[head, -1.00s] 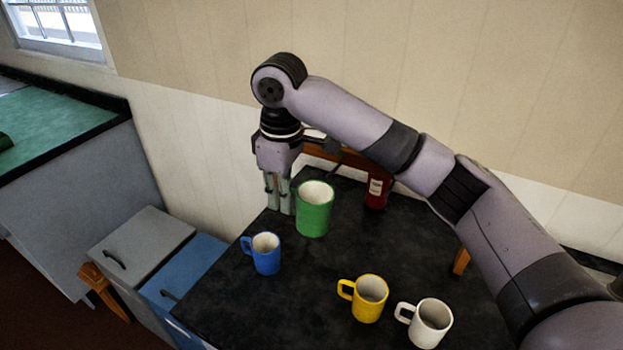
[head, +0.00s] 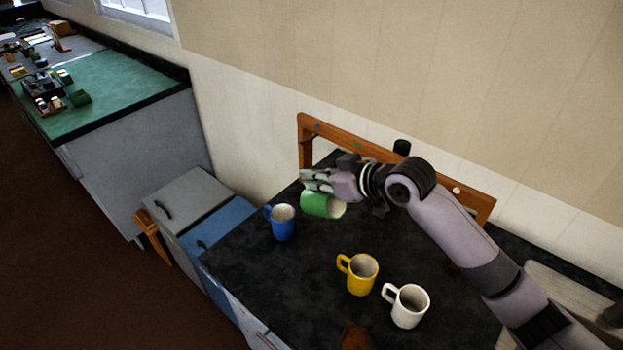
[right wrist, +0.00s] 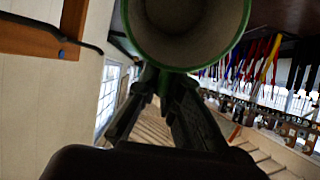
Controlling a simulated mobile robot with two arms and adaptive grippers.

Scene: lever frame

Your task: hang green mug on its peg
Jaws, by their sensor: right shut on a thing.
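The green mug (head: 322,205) is tilted onto its side above the dark table, with its mouth facing right in the head view. My right gripper (head: 317,181) is shut on it, with the fingers pointing left. In the right wrist view the mug's pale open mouth (right wrist: 188,22) fills the top, just beyond the fingers (right wrist: 165,85). Its handle is hidden. The wooden frame (head: 306,150) stands at the back of the table, with a green spot (head: 358,144) on its top bar. My right arm covers part of the frame. My left gripper is out of view.
A blue mug (head: 283,222), a yellow mug (head: 359,274) and a white mug (head: 408,306) stand upright on the black table (head: 290,280). The blue mug is close below the green one. The wooden frame (right wrist: 40,38) also shows at the right wrist view's upper left.

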